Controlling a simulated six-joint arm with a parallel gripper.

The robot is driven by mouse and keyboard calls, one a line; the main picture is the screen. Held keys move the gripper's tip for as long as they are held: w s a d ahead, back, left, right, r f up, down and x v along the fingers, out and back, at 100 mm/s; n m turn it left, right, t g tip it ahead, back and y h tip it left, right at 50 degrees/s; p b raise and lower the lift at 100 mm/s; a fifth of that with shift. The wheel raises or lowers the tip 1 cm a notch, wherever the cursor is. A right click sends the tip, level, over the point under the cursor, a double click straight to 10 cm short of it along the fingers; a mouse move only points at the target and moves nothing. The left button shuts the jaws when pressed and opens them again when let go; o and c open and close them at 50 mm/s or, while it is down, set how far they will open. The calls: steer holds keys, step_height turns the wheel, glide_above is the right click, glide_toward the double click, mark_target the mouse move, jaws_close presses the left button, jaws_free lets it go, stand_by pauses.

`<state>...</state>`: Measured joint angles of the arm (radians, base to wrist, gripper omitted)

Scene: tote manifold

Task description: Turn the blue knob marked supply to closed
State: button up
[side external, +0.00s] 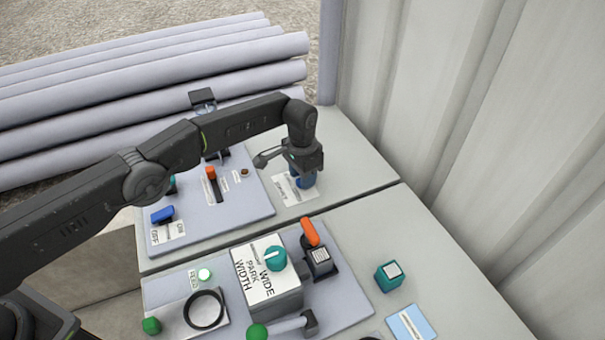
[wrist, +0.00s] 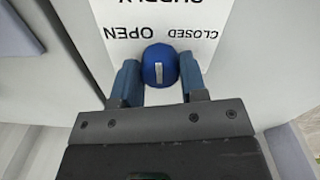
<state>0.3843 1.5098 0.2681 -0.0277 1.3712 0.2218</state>
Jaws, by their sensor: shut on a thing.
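The blue knob (wrist: 157,58) sits between the two fingers of my gripper (wrist: 158,78) in the wrist view. The fingers are shut on its sides. A pale line on the knob runs up and down in that view. The white label (wrist: 150,18) beside it reads SUPPLY, OPEN and CLOSED, upside down, with OPEN to the left and CLOSED to the right.
A panel with a blue switch (side external: 162,215) and an orange-topped lever (side external: 211,174) lies to the left. A nearer panel holds a teal dial (side external: 275,258) and an orange handle (side external: 310,232). A teal block (side external: 389,276) stands to the right. A corrugated wall (side external: 480,120) bounds the right side.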

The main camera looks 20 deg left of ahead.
steer(key=shift+m, duration=1.3)
steer(key=o, duration=0.9)
steer(key=shift+a+r, duration=0.1)
steer(key=shift+r, duration=3.65)
